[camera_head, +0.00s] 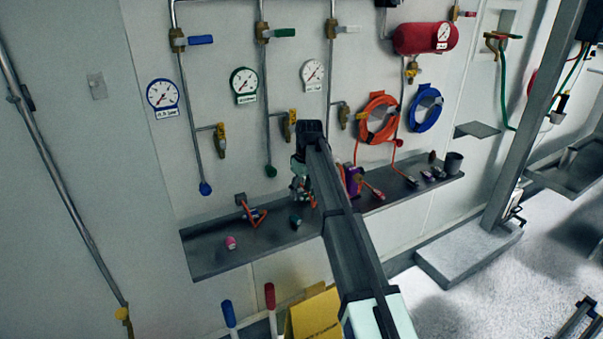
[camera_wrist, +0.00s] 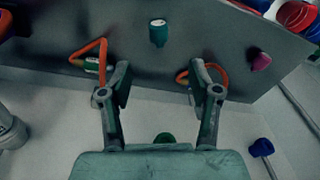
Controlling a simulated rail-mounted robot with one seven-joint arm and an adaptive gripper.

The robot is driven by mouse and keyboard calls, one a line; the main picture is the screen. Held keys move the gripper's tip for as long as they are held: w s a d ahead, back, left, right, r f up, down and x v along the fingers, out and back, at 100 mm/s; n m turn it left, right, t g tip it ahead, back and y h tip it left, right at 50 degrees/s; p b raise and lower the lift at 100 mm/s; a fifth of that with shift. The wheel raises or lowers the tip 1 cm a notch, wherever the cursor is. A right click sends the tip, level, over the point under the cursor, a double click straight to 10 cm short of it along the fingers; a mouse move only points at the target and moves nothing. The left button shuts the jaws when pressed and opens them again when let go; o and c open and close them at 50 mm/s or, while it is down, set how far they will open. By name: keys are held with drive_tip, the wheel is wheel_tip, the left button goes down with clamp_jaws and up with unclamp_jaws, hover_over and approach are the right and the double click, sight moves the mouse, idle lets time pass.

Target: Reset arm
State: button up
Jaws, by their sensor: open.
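My arm reaches from the lower middle of the head view to the wall shelf, and my gripper (camera_head: 303,190) hangs over that shelf, partly hidden by the arm. In the wrist view my gripper (camera_wrist: 160,85) shows two fingers spread wide with nothing between them. A green cylinder (camera_wrist: 158,33) stands on the shelf beyond the fingertips, apart from them; it also shows in the head view (camera_head: 295,221). Orange looped handles appear behind the left fingertip (camera_wrist: 90,53) and the right fingertip (camera_wrist: 205,70); whether they touch the fingers I cannot tell.
The grey shelf (camera_head: 210,260) holds a pink piece (camera_head: 230,242), an orange-handled fitting (camera_head: 254,217) and a dark cup (camera_head: 453,163). Gauges, pipes, an orange hose (camera_head: 378,117) and a blue hose (camera_head: 426,107) are on the wall.

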drive_tip(key=s+d+f+m, duration=0.2)
drive_tip(key=s+d+f, duration=0.2)
drive_tip(key=s+f, duration=0.3)
drive_tip(key=s+d+f+m, duration=0.2)
drive_tip(key=s+d+f, duration=0.35)
drive_tip(key=f, duration=0.35)
drive_tip(key=s+d+f+m+h, duration=0.1)
drive_tip(key=s+d+f+m, duration=0.3)
drive_tip(key=s+f, duration=0.6)
drive_tip(key=s+d+f+m, duration=0.2)
drive_tip(key=s+d+f, duration=0.35)
drive_tip(key=s, duration=0.85)
drive_tip(key=s+f+g+b, duration=0.1)
drive_tip(key=s+f+g, duration=0.2)
drive_tip(key=s+f, duration=0.6)
drive_tip(key=s+f+g+b, duration=0.1)
drive_tip(key=s+f+g, duration=0.3)
drive_tip(key=s+f, duration=0.6)
drive_tip(key=s, duration=0.8)
drive_tip(key=shift+s+a+f, duration=0.25)
drive_tip(key=shift+s+f, duration=0.05)
drive_tip(key=shift+s, duration=0.1)
